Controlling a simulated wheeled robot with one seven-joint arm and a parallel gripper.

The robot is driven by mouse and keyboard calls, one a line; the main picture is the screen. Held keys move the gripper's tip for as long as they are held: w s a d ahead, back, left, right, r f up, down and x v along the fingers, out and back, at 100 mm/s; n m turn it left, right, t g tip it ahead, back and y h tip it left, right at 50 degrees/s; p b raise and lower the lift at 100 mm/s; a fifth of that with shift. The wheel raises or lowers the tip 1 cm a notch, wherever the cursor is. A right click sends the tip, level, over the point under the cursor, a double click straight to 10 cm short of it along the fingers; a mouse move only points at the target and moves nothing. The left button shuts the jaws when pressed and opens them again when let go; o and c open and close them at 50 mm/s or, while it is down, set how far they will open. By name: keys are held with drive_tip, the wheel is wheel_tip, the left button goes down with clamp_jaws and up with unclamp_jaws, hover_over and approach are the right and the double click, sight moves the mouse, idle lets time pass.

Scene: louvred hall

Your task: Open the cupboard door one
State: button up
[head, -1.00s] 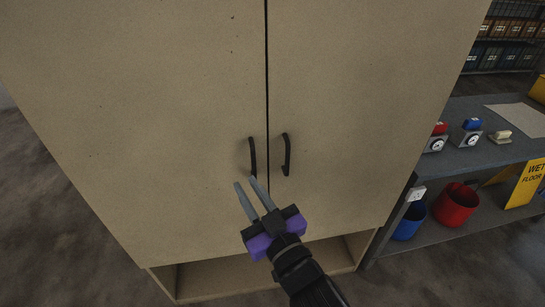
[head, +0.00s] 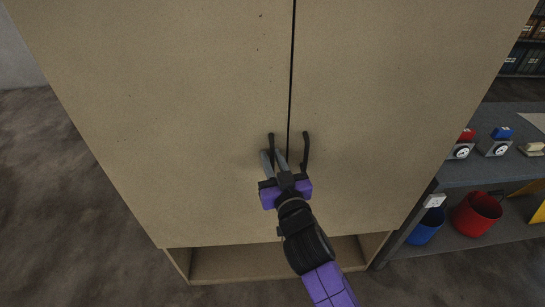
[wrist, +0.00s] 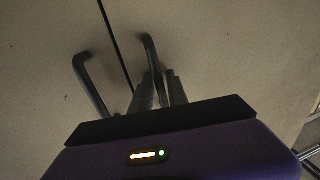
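A tall tan cupboard with two doors fills the head view. Its left door (head: 190,120) and right door (head: 390,110) look shut, with a thin dark gap between them. The left door has a black bar handle (head: 271,140), and the right door has a matching one (head: 306,149). My gripper (head: 273,156) is at the left handle, with its grey fingers apart, one on each side of the bar. In the wrist view the fingers (wrist: 158,90) straddle one handle (wrist: 149,48), with a small gap visible; the other handle (wrist: 88,78) stands free.
An open recess (head: 270,262) runs below the doors. To the right, a grey bench (head: 475,170) holds small boxes with dials. A blue bin (head: 427,228) and a red bin (head: 476,212) sit on its lower shelf. Bare floor (head: 70,210) lies to the left.

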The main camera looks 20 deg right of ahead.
clamp_jaws()
idle(1.4)
